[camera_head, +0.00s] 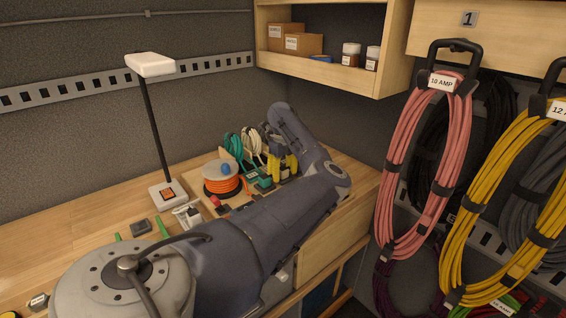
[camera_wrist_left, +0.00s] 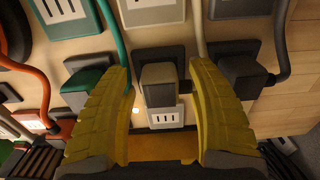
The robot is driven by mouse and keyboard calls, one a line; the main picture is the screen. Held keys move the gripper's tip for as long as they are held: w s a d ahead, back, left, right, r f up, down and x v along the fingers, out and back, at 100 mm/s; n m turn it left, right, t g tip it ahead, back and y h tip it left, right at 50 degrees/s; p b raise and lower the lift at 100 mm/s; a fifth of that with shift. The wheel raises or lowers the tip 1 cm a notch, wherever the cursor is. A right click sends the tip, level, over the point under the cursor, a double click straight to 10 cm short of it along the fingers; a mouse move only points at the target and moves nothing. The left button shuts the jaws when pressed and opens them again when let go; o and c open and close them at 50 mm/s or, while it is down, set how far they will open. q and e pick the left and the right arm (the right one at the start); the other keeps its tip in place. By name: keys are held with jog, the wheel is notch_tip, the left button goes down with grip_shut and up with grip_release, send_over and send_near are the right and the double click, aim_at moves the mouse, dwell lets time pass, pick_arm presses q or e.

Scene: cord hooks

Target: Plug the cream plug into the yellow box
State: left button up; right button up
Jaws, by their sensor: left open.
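In the left wrist view, my left gripper (camera_wrist_left: 165,105) is open, with one yellow finger on each side of the cream plug (camera_wrist_left: 159,82). The plug sits against a dark square holder and a gap shows beside it. A pale cord (camera_wrist_left: 197,25) runs upward near the right finger.
A teal plug (camera_wrist_left: 88,80) and a black plug (camera_wrist_left: 245,75) flank the fingers. An orange cord (camera_wrist_left: 30,72) lies left. The bench holds an orange cord reel (camera_head: 222,186) and a lamp (camera_head: 168,193). Pink (camera_head: 390,150) and yellow (camera_head: 470,210) cord coils hang right.

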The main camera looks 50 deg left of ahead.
aim_at(283, 168)
dwell(0.5)
pick_arm(q)
grip_shut()
jog(key=shift+r, duration=0.2)
dwell(0.3)
jog(key=shift+r, duration=2.65)
jog(key=shift+r, duration=0.25)
